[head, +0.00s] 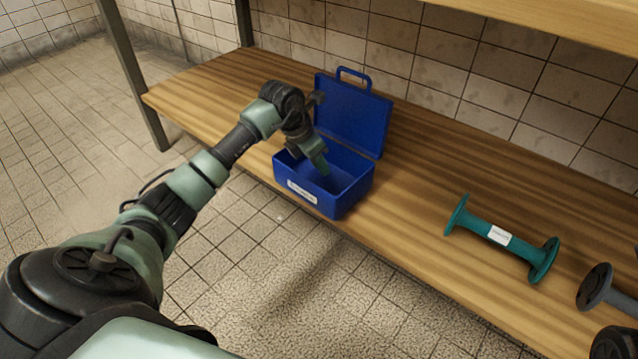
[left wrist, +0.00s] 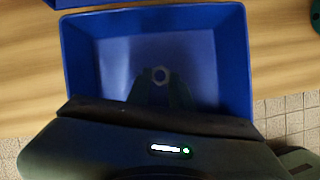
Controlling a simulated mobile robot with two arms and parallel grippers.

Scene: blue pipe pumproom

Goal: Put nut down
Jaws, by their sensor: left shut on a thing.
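A blue toolbox (head: 312,197) stands open on the wooden shelf, its lid raised at the back. My left gripper (head: 321,168) reaches down into the box opening from the left. In the left wrist view, a small grey nut (left wrist: 161,75) is between the fingertips of my left gripper (left wrist: 161,80), which is shut on it. The nut is over the inside of the blue box (left wrist: 242,60); I cannot tell how far it is above the floor of the box. In the head view the nut is hidden.
A teal flanged pipe piece (head: 497,235) with a white label lies on the wooden shelf (head: 420,200) to the right. A dark grey flanged part (head: 597,287) is at the far right. The shelf between box and teal pipe is clear. A tiled wall stands behind.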

